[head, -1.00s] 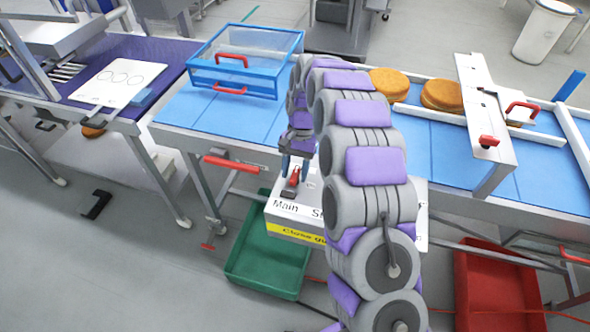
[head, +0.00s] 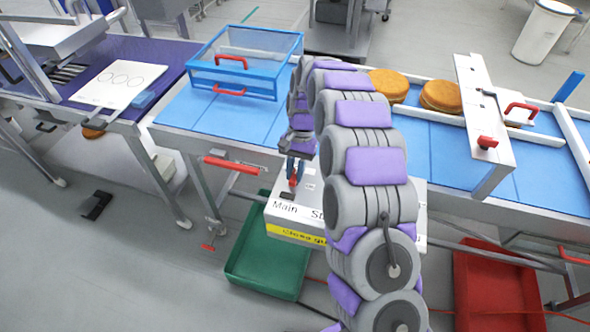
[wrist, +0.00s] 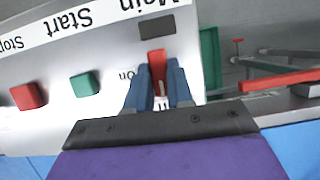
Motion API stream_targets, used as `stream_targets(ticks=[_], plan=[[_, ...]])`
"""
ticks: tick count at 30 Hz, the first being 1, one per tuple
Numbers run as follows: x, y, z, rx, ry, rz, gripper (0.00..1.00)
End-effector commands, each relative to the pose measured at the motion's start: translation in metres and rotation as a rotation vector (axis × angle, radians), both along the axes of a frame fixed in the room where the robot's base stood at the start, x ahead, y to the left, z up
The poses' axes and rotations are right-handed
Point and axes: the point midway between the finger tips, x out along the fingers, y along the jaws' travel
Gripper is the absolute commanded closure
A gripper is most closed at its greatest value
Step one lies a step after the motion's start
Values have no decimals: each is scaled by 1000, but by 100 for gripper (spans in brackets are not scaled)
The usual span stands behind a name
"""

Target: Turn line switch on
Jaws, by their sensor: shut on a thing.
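The control box (head: 300,225) stands below the conveyor's front edge, with "Main" lettering and a yellow "Close gu…" strip visible in the head view. In the wrist view its white panel (wrist: 112,70) carries the labels Main, Start and Stop. A red switch lever (wrist: 157,62) sits under the Main label, near a dark slot and the word On. My gripper (wrist: 163,82) is shut on this red lever, with a blue finger on each side. In the head view my gripper (head: 296,172) is at the box, partly hidden by my arm.
A green button (wrist: 84,84) and a red button (wrist: 28,96) sit beside the lever. A blue clear-walled guard (head: 245,62) and orange rounds (head: 440,95) are on the conveyor (head: 215,120). Green (head: 262,262) and red (head: 495,285) crates stand on the floor below.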

Motion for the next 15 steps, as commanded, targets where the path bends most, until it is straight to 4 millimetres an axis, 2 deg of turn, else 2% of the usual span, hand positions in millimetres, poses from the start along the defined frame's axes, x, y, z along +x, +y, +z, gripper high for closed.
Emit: stream_targets(ticks=[8, 15], plan=[[0, -1, 6, 2, -2, -151, 100], [-1, -2, 7, 1, 2, -369, 100]])
